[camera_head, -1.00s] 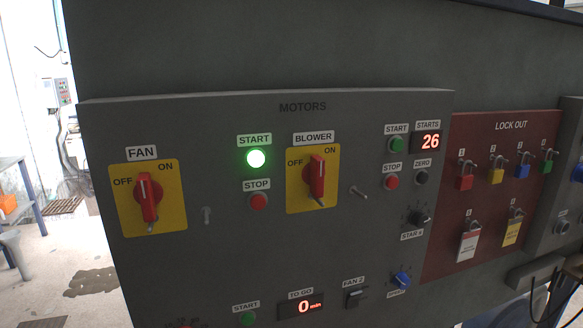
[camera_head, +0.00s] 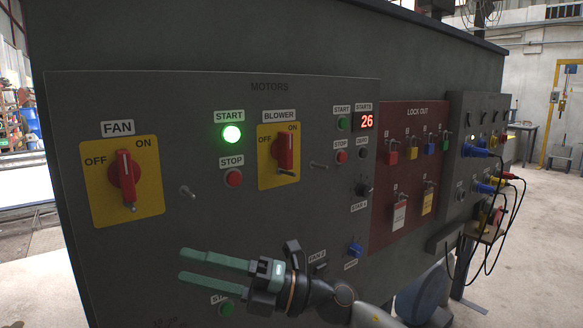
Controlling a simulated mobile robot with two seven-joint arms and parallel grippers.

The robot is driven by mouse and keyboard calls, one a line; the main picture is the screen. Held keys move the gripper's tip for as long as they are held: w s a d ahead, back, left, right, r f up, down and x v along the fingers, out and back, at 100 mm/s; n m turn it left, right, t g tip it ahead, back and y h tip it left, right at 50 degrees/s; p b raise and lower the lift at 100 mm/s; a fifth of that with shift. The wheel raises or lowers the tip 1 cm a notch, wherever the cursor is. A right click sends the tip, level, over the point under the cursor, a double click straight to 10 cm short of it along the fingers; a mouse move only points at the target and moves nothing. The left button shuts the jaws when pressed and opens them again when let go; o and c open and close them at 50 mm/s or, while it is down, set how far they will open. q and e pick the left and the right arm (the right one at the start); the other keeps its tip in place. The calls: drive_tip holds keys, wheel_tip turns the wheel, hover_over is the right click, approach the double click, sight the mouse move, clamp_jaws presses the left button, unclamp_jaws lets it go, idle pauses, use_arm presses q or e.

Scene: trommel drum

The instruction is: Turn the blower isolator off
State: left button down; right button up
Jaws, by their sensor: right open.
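The blower isolator is a red rotary handle (camera_head: 283,152) on a yellow plate (camera_head: 265,175) under the BLOWER label. Its handle stands near upright, with its top by the ON mark; OFF is at the plate's upper left. A metal hasp pin sticks out at its lower end. My right gripper (camera_head: 183,265) is open and empty, with two green fingers pointing left. It is in front of the panel, below and to the left of the blower isolator, apart from it. My left gripper is not in view.
The similar FAN isolator (camera_head: 124,175) is at the left. A lit green START lamp (camera_head: 232,134) and red STOP button (camera_head: 233,178) sit between the isolators. A red lock-out board (camera_head: 411,240) with several padlocks and a socket box with cables (camera_head: 480,150) are at the right.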

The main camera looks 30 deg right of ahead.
wheel_tip(320, 180, up, 3)
drive_tip(key=d+n+g+h+b, duration=0.1)
drive_tip(key=n+h+b, duration=0.1)
drive_tip(key=n, duration=0.4)
drive_tip(key=m+t+h+b, duration=0.2)
drive_tip(key=t+h+b, duration=0.2)
drive_tip(key=t+h, duration=0.75)
approach(290, 138)
drive_tip(key=w+r+g+h, duration=0.1)
drive_tip(key=w, duration=0.1)
drive_tip(key=w+a+r+g+p, duration=0.1)
drive_tip(key=w, duration=0.2)
drive_tip(key=w+r+g+h+p, duration=0.1)
drive_tip(key=w, duration=0.1)
drive_tip(key=shift+w+a+r+g+h, duration=0.3)
drive_tip(key=shift+w+r+g+h, duration=0.05)
drive_tip(key=shift+w, duration=0.65)
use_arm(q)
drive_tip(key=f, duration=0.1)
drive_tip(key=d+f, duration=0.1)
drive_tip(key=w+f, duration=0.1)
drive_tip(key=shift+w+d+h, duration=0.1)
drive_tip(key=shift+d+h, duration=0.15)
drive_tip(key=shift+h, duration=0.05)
use_arm(e)
drive_tip(key=shift+f, duration=0.1)
drive_tip(key=shift+c, duration=0.3)
